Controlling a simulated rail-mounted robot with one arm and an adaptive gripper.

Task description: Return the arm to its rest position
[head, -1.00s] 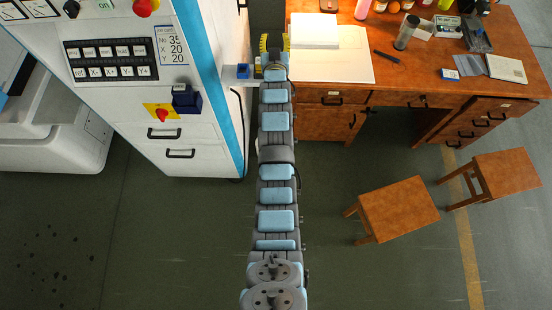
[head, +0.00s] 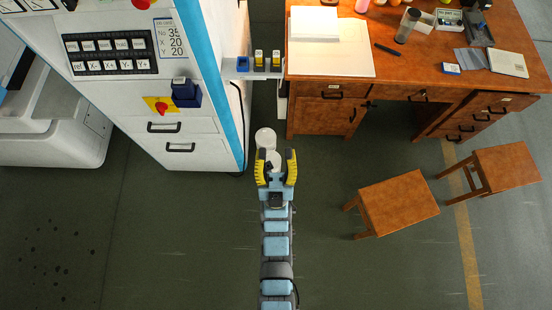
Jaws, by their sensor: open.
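My arm stretches from the bottom edge of the picture up to the gripper. White round containers (head: 265,138) show just beyond the fingertips, apart from the grip as far as I can tell. The gripper partly covers the lower one.
A small shelf (head: 238,73) on the cabinet's side holds a blue item and yellow-and-black items (head: 259,58). Two wooden stools (head: 399,203) (head: 503,166) stand at the right. The desk carries papers, bottles and tools.

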